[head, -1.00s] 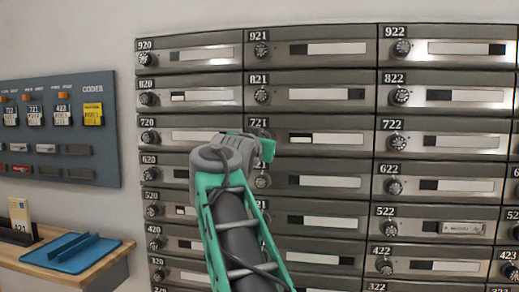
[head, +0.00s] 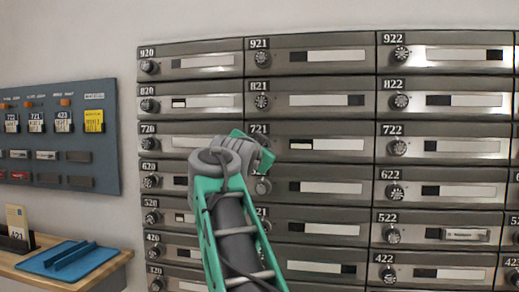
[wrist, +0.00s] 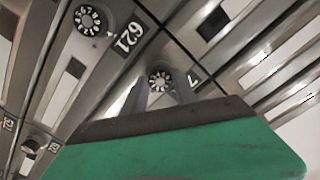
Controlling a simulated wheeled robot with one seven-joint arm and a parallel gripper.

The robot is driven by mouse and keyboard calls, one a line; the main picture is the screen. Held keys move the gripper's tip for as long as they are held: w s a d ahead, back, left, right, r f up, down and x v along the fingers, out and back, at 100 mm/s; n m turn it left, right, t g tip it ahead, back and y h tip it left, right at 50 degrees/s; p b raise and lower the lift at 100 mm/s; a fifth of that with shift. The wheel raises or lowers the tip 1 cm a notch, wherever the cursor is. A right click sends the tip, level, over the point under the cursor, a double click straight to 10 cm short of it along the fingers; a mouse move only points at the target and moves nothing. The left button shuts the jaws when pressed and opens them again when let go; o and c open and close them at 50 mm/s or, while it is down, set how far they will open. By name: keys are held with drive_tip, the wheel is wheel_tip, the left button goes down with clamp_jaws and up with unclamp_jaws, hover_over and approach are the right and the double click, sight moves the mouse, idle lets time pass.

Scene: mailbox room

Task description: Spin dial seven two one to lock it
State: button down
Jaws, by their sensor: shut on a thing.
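The 721 box (head: 330,145) is in the middle column of the mailbox wall in the head view, its door shut flush. Its dial is hidden there behind my gripper (head: 263,152). In the wrist view the dial (wrist: 160,77) shows as a round black knob with white marks, beside a partly covered label starting with 7. The two grey fingers of my gripper (wrist: 160,84) stand one on each side of it, closed on it. The wrist is rolled, so labels look tilted. The dial's exact reading is too small to tell.
The 621 dial (wrist: 89,20) sits close by, below 721 on the wall. Other boxes with similar protruding dials, such as 722 (head: 398,147), surround it. A blue code board (head: 60,135) and a wooden shelf with a blue tray (head: 68,262) are at left.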

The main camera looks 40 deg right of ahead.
drive_tip(key=c, duration=1)
unclamp_jaws()
drive_tip(key=shift+o, duration=0.2)
drive_tip(key=v, duration=0.7)
drive_tip(key=shift+s+a+b, duration=0.25)
drive_tip(key=shift+a+b, duration=0.05)
drive_tip(key=shift+b, duration=0.05)
